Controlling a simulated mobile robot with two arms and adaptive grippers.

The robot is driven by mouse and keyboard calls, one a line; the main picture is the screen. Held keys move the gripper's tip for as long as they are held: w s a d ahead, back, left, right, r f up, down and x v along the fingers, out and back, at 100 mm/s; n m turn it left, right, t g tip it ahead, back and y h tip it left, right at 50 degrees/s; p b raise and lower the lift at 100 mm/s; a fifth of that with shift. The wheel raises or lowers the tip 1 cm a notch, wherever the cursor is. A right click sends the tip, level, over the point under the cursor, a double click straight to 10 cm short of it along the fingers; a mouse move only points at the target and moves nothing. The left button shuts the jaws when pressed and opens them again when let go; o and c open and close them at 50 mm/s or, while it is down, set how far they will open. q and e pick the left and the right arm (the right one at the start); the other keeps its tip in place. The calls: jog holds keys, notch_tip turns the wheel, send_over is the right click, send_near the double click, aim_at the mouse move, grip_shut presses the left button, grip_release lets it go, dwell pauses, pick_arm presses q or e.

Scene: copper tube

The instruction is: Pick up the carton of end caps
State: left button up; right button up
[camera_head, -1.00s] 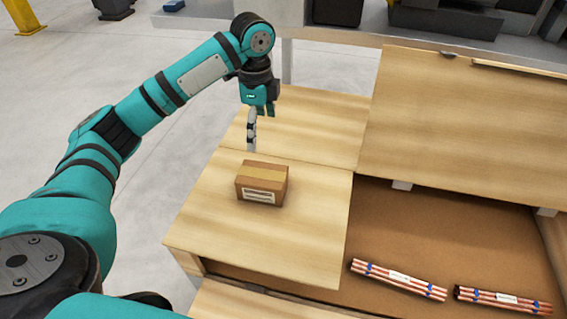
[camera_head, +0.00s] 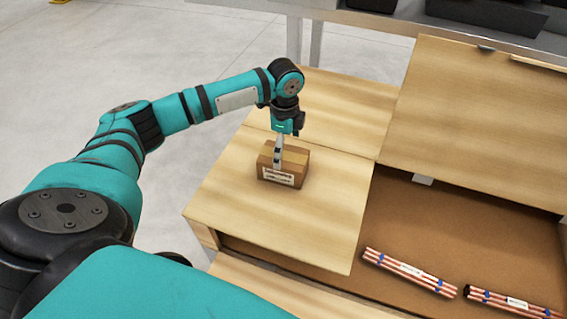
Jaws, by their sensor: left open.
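The carton of end caps (camera_head: 295,162) is a small brown cardboard box with tan tape on top and a white label on its front. It sits on a light wooden panel (camera_head: 235,195) left of centre. My left gripper (camera_head: 278,160) points down at the carton, its fingers overlapping the carton's top and front-left part in the picture. The gripper is open. I cannot tell whether the fingers touch the carton. The right gripper is not in view.
Two bundles of copper tubes, one nearer the middle (camera_head: 409,272) and one at the lower right (camera_head: 512,303), lie in a brown recessed bin (camera_head: 440,225) right of the panel. A higher wooden panel (camera_head: 480,120) is at the back right. Bare panel surrounds the carton.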

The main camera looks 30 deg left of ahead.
aim_at(284, 155)
pick_arm(q)
jog(key=shift+s+a+f, duration=0.1)
jog(key=shift+f, duration=1.85)
jog(key=c, duration=1.2)
jog(key=shift+r, duration=0.15)
